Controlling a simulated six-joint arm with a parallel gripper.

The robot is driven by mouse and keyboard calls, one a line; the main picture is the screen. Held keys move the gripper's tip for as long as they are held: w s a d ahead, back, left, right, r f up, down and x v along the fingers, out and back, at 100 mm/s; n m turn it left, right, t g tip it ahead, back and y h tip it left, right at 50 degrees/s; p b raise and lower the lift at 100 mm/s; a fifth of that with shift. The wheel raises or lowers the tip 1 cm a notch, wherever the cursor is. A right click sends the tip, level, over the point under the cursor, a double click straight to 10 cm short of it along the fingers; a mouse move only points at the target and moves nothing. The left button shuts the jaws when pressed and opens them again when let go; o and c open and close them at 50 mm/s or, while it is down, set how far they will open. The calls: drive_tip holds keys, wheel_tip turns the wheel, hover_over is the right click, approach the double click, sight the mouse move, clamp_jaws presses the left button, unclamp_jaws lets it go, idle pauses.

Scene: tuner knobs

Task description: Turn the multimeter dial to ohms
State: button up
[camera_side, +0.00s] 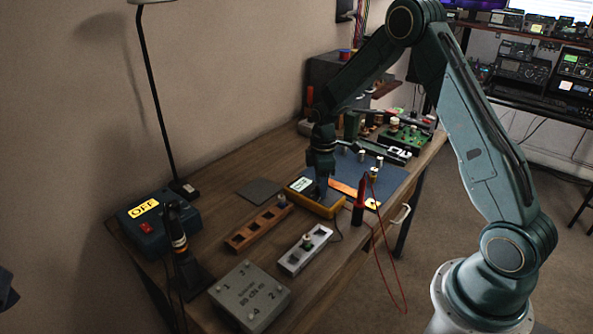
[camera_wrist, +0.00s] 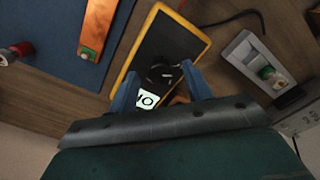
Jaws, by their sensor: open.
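The yellow-rimmed dark multimeter (camera_side: 331,211) lies on the wooden bench; in the wrist view its black face (camera_wrist: 172,40) fills the middle. Its round black dial (camera_wrist: 161,74) shows there, but the pointer setting is too small to read. Its lit display (camera_side: 301,184) is partly covered in the wrist view (camera_wrist: 148,100), and I cannot read it fully. My gripper (camera_side: 321,196) points down over the multimeter. In the wrist view its two blue fingers (camera_wrist: 160,86) are apart on either side of the dial's near part; I cannot tell whether they touch it.
A blue mat (camera_side: 392,178) with an orange strip (camera_side: 343,188) lies beside the multimeter. A red probe (camera_side: 360,195) stands close by. A wooden block (camera_side: 258,228), a metal block (camera_side: 305,249), a grey box (camera_side: 250,294) and a blue box marked OFF (camera_side: 158,222) surround it.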

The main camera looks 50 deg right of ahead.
drive_tip(key=shift+f, duration=0.3)
drive_tip(key=shift+c, duration=0.4)
drive_tip(key=c, duration=0.9)
